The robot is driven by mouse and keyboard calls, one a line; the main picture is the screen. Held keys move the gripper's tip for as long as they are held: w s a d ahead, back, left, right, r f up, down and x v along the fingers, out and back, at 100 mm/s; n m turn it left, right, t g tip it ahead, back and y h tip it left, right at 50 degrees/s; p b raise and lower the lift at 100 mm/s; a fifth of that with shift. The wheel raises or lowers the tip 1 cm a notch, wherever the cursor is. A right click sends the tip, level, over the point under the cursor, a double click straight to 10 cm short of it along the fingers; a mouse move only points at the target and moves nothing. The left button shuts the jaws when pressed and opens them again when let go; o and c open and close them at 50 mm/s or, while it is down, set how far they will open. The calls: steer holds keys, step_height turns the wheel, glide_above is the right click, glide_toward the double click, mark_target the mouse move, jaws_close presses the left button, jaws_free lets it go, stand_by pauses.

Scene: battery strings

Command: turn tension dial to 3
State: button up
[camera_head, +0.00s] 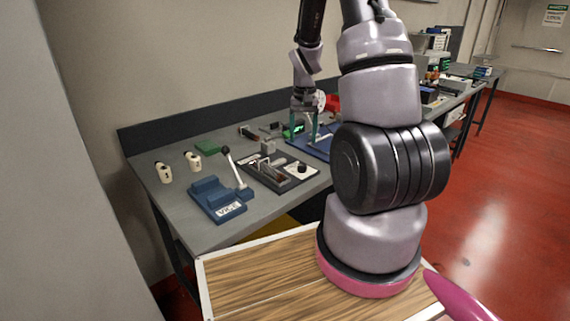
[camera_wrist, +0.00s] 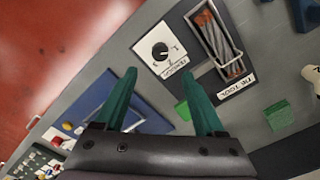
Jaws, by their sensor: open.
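The tension dial is a black knob (camera_wrist: 160,51) on a white labelled plate (camera_wrist: 168,68), near the top middle of the wrist view. Small marks ring the knob, but its setting is too small to read. In the head view the dial (camera_head: 302,168) sits on a dark panel on the grey bench. My gripper (camera_wrist: 158,88) is open, with two green fingers spread apart and nothing between them. In the wrist view the dial plate appears beyond the fingertips, and I see no contact. In the head view my gripper (camera_head: 303,128) is above the bench, behind the dial panel.
A blue board (camera_head: 310,147) lies right of the dial.

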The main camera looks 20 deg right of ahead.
mark_target(302, 165)
step_height(302, 165, down, 10)
steer(key=shift+f, duration=0.2)
stand_by(0.3)
jaws_close()
